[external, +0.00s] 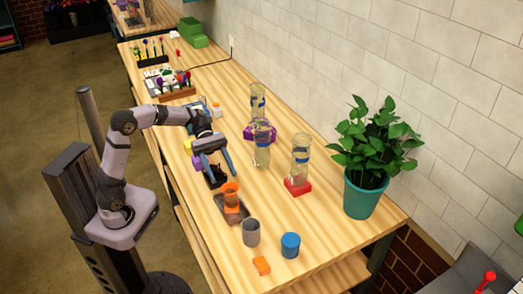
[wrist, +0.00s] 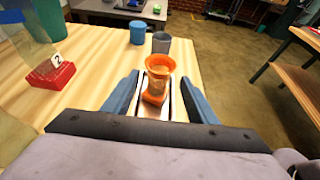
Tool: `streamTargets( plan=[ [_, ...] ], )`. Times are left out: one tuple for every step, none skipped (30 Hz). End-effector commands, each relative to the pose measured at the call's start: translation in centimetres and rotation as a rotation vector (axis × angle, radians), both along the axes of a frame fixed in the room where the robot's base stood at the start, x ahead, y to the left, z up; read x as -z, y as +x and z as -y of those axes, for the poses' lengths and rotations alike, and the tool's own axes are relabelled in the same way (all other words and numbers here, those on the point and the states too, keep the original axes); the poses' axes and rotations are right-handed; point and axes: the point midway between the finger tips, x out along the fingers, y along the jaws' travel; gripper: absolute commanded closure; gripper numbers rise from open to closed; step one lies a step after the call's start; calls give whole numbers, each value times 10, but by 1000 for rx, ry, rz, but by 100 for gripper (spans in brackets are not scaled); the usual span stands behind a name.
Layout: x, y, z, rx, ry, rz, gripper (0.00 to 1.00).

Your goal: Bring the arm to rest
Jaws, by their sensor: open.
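My gripper (external: 213,162) is open and empty, held above the table near its front side. In the wrist view its two blue fingers (wrist: 158,98) stand apart, with an orange cup (wrist: 158,70) seen between them, farther off. In the external view the orange cup (external: 231,192) stands on a dark tray (external: 234,216), in front of my gripper and apart from it. A black holder lies below the fingers and is partly hidden by them. My arm reaches from its base at the left out over the table edge.
A grey cup (external: 251,232), a blue cup (external: 290,245) and an orange block (external: 261,266) stand at the near end. A potted plant (external: 366,190) is at right.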

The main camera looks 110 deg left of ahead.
Motion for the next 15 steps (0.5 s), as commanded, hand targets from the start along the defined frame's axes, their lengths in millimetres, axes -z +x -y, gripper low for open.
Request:
streamTargets(
  plan=[
    [0,0,0,0,0,0,48],
    [0,0,0,0,0,0,48],
    [0,0,0,0,0,0,48],
    [0,0,0,1,1,1,48],
    [-1,2,2,4,6,4,48],
    [-3,5,4,12,16,12,48],
    [-5,8,7,19,29,20,48],
    [-8,11,10,30,44,32,48],
    [-12,17,17,48,69,50,48],
    [-15,22,23,63,95,65,48],
    [-18,27,30,85,123,82,48],
    [-20,33,42,118,164,101,48],
    [-20,37,52,148,200,111,48],
    [-19,39,63,185,239,118,48],
    [-13,39,80,243,297,121,48]
  ],
)
